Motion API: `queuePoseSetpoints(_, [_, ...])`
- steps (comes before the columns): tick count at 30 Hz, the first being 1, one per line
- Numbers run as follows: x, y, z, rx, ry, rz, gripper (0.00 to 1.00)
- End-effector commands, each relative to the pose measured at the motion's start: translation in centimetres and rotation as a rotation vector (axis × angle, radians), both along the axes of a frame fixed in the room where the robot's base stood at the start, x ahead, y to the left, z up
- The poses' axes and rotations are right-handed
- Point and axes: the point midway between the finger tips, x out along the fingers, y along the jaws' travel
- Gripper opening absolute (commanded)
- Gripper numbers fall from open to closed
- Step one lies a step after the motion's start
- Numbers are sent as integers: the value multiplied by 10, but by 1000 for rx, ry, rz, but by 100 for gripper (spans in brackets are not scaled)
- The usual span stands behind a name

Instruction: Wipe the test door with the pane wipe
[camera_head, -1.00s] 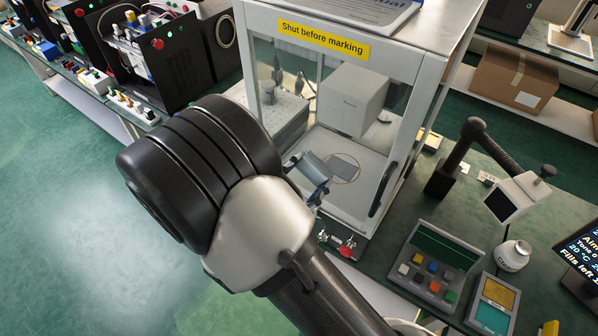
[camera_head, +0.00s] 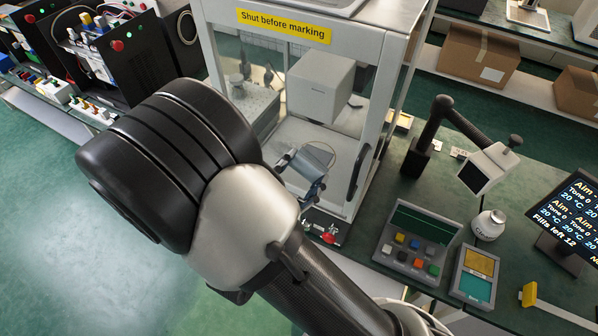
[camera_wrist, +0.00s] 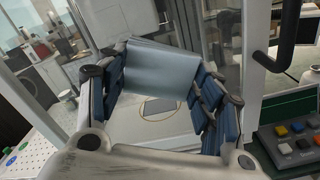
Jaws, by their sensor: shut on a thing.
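The test door is the clear front pane of a white-framed cabinet, with a yellow "Shut before marking" label above it. Its white frame (camera_head: 374,118) and dark handle (camera_head: 359,172) show in the head view. In the wrist view the handle (camera_wrist: 283,40) is at upper right. My gripper (camera_head: 303,170) is in front of the pane's lower part. In the wrist view my gripper (camera_wrist: 160,88) has its blue-padded fingers on both sides of the grey-blue pane wipe (camera_wrist: 160,70), shut on it. I cannot tell whether the wipe touches the pane.
Inside the cabinet a white box-shaped unit (camera_head: 320,86) hangs above a pale floor. To the right on the green bench are a button panel (camera_head: 416,240), a jointed lamp-like arm (camera_head: 437,125), a small jar (camera_head: 488,225) and a screen (camera_head: 570,215). Open floor lies left.

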Motion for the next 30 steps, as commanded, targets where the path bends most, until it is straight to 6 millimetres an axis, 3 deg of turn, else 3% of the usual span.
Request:
queuePoseSetpoints(4, [2,0,10,1,-4,-1,41])
queuePoseSetpoints(30, [31,51,8,2,-4,2,41])
